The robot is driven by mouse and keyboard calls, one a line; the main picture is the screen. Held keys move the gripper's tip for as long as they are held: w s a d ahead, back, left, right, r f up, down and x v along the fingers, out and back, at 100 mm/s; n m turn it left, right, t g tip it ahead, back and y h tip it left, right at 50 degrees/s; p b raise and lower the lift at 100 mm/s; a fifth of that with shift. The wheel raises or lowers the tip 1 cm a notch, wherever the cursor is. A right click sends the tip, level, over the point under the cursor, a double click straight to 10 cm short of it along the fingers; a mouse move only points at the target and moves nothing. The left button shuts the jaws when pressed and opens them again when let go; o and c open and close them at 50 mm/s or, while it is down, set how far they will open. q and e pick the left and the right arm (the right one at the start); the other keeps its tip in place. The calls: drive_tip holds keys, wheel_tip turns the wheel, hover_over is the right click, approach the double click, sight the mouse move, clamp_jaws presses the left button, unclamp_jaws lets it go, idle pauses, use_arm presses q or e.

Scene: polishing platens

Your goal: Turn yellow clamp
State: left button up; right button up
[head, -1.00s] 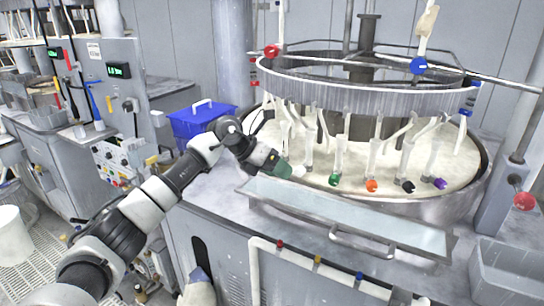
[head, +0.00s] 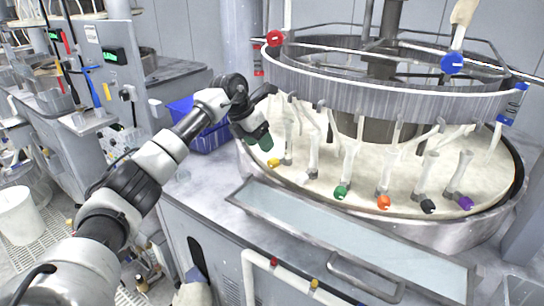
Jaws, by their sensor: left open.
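The yellow clamp (head: 273,162) is a small knob at the left front of the round polishing platen (head: 400,192), low near the rim. My left gripper (head: 262,142) is open just above and to the left of it, with a dark green part at its end. The fingertips are too small to make out clearly, and I see nothing held. I cannot tell whether the gripper touches the clamp, but a small gap seems to show.
Green (head: 341,191), orange (head: 383,203), black (head: 428,206) and purple (head: 465,202) clamps line the platen's front. A ribbed metal ring (head: 390,95) hangs above. A blue bin (head: 205,140) stands behind my arm. A flat tray (head: 330,240) lies in front.

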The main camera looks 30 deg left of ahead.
sight(271, 160)
use_arm(q)
drive_tip(key=p+x, duration=0.1)
drive_tip(key=x, duration=0.2)
drive_tip(key=shift+d+f, duration=0.15)
drive_tip(key=shift+d, duration=0.05)
drive_tip(key=x, duration=0.3)
drive_tip(key=shift+w+f+p, duration=0.3)
drive_tip(key=shift+p, duration=0.1)
drive_tip(key=shift+d+f, duration=0.1)
drive_tip(key=shift+f, duration=0.15)
use_arm(e)
drive_tip(key=shift+w+d+r, duration=0.1)
drive_tip(key=shift+w+r, duration=0.1)
drive_tip(key=shift+r, duration=0.95)
